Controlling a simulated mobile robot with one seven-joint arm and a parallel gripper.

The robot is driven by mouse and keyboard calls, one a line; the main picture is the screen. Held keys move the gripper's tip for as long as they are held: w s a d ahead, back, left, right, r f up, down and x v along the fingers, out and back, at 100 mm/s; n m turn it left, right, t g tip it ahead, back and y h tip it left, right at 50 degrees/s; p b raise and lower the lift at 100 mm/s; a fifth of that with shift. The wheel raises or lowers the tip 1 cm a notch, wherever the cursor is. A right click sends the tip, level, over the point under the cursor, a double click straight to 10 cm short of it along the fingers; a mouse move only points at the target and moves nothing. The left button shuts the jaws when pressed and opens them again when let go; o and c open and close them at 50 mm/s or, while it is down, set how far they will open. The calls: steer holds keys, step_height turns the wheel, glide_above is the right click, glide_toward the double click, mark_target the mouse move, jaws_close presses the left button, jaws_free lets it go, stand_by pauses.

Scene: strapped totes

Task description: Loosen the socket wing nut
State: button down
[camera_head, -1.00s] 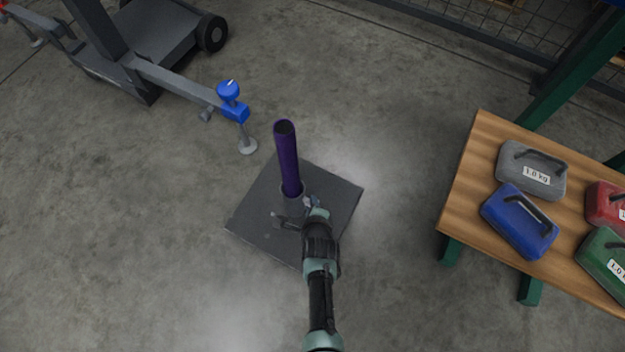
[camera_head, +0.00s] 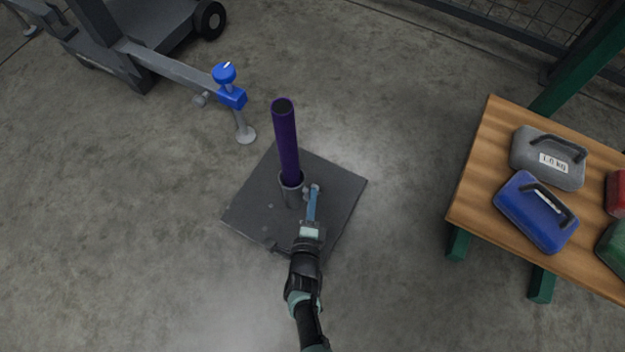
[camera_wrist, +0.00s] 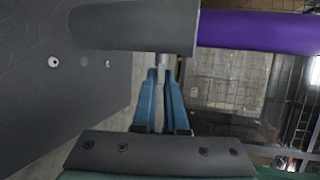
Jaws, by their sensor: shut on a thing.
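A dark square base plate (camera_head: 240,213) lies on the floor with a short grey socket (camera_head: 291,190) standing on it. A purple pole (camera_head: 285,140) stands upright in the socket. The socket wing nut (camera_wrist: 163,62) is a small grey piece on the socket's side, mostly hidden between my fingers. My gripper (camera_head: 314,188) reaches it from the front right, its blue fingers shut on the wing nut. In the wrist view the grey socket (camera_wrist: 125,25) and purple pole (camera_wrist: 260,30) lie across the top, with my gripper (camera_wrist: 164,75) just below.
A wooden bench (camera_head: 475,195) at the right carries a grey weight (camera_head: 530,150), a blue weight (camera_head: 530,215) and partly visible red and green ones. A wheeled grey frame (camera_head: 150,62) with a blue knob (camera_head: 224,72) stands at the upper left. Open concrete floor surrounds the plate.

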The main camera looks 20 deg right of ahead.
steer(key=f+t+b, duration=0.1)
steer(key=b, duration=0.2)
steer(key=n+t+h+b, duration=0.1)
steer(key=b, duration=0.2)
steer(key=shift+w+a+f+t+h, duration=0.15)
steer(key=shift+a+f+t+h, duration=0.15)
steer(key=shift+f+t, duration=0.1)
steer(key=t+b, duration=0.1)
steer(key=b, duration=0.1)
steer(key=n+t+b, duration=0.1)
steer(key=b, duration=0.1)
steer(key=shift+w+r+n+t+h+b, duration=0.1)
steer(key=shift+r+n+t+h+b, duration=0.2)
steer(key=shift+h+b, duration=0.1)
steer(key=shift+r, duration=0.1)
steer(key=c, duration=1)
jaws_free()
steer(key=shift+w+a, duration=0.1)
steer(key=shift+o, duration=0.2)
